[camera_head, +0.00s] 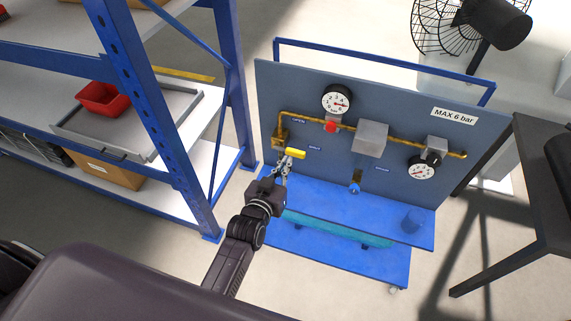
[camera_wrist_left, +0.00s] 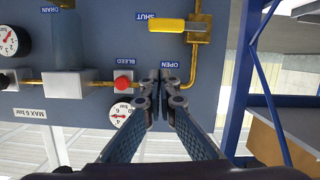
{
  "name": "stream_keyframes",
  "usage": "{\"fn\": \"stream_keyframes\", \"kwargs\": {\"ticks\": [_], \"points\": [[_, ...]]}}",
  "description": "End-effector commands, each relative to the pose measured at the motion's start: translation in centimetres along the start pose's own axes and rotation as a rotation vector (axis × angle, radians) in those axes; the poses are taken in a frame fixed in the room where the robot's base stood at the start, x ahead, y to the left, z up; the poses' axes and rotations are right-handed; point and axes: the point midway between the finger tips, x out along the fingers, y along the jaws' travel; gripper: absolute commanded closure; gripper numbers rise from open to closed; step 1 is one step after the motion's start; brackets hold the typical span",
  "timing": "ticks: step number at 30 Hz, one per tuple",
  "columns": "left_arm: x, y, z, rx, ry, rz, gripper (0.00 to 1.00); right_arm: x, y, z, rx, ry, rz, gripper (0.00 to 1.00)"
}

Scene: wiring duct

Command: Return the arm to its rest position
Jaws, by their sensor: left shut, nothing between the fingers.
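My left arm reaches in from the bottom of the head view to a gauge panel. My left gripper (camera_head: 283,164) is shut and empty, close in front of the panel. The yellow valve lever (camera_head: 296,153) is just beyond its fingertips. In the left wrist view, the closed fingertips (camera_wrist_left: 160,76) lie near the OPEN label, and the yellow lever (camera_wrist_left: 158,25) lies crosswise beside the SHUT label, apart from the fingers. I cannot tell the exact depth between fingertips and panel. My right gripper is not in view.
The gauge panel (camera_head: 394,126) carries brass pipe, two gauges and a red button (camera_head: 330,127) above a blue cart shelf (camera_head: 345,205). A blue rack (camera_head: 185,190) stands close left, with a red bin (camera_head: 101,98). A dark table (camera_head: 540,180) and fan (camera_head: 470,25) are right.

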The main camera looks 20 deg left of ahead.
Motion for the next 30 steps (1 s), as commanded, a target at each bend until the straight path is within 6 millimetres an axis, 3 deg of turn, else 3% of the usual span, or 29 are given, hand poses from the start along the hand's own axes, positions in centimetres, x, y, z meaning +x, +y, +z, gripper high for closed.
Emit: {"fn": "stream_keyframes", "kwargs": {"ticks": [12,14,16,20,23,26,30], "points": [[0.0,0.0,0.1,0.0,-0.002,0.0,1.0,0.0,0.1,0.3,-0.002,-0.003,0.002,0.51],[0.0,0.0,0.8,0.001,-0.012,0.001,1.0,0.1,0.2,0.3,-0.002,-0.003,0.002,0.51],[0.0,0.1,2.6,0.006,-0.043,0.005,1.0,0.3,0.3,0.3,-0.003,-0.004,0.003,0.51],[-0.7,0.2,10.0,0.023,-0.164,0.019,1.0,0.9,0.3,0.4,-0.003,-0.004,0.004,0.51],[-2.3,0.1,17.5,0.041,-0.292,0.032,1.0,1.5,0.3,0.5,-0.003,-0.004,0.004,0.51],[-4.7,-0.2,24.8,0.061,-0.42,0.042,1.0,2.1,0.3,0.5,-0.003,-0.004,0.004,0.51],[-9.5,-1.2,34.5,0.091,-0.601,0.052,1.0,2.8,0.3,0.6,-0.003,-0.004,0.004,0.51]]}}
